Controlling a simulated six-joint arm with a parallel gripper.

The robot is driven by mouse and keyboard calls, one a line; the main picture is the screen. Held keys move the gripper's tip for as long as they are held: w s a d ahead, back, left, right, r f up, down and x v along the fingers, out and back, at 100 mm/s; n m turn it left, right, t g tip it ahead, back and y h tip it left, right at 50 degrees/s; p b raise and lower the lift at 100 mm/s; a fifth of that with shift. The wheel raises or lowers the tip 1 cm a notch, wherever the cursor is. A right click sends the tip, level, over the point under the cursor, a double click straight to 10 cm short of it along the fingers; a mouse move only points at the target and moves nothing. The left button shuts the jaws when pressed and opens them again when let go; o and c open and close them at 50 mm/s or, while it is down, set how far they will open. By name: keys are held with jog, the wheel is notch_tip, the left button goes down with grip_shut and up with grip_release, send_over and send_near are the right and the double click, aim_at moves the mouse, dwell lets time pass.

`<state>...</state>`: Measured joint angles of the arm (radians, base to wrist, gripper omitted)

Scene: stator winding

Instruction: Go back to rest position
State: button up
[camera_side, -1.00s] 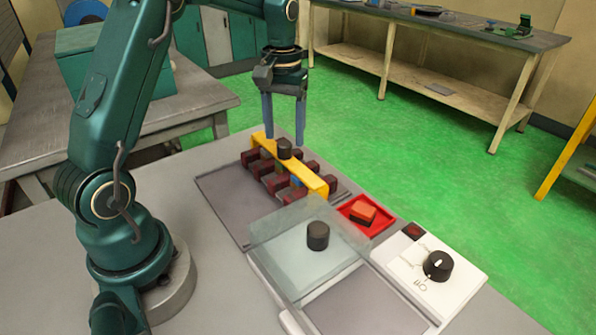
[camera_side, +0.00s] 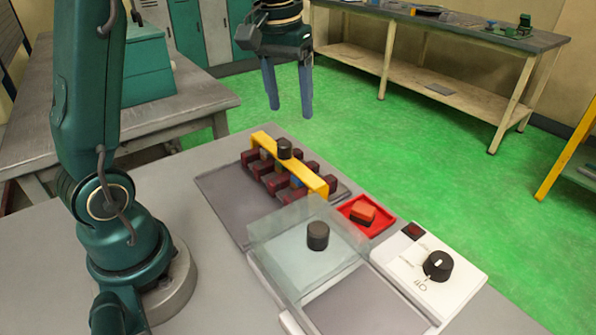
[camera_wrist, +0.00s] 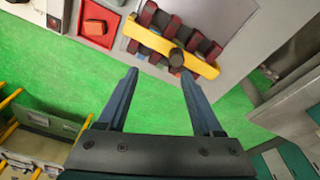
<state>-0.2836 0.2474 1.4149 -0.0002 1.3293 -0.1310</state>
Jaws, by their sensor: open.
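My gripper (camera_side: 289,92) is open and empty, high in the air above and behind the yellow bar. Its two blue fingers point down and also show in the wrist view (camera_wrist: 160,85), spread apart with green floor between them. The yellow bar (camera_side: 313,180) with a black knob (camera_side: 284,148) lies across several dark red blocks (camera_side: 275,184) on the grey tray. In the wrist view the yellow bar (camera_wrist: 200,65) is beyond the fingertips, apart from them.
A clear cover (camera_side: 280,255) with a black knob (camera_side: 317,236) stands in front. A red tray (camera_side: 380,229) holds an orange-red block (camera_side: 361,214). A white box (camera_side: 460,290) with a dial (camera_side: 438,265) is at the right. Workbenches stand behind; the space around my gripper is free.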

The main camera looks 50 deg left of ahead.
jog(key=s+d+r+m+t, duration=0.3)
jog(key=s+d, duration=0.4)
jog(key=s, duration=0.2)
jog(key=s+d+f+m, duration=0.1)
jog(key=s+f, duration=0.4)
jog(key=shift+s+d+f+m+t, duration=0.3)
jog(key=shift+m+t, duration=0.1)
dwell(0.6)
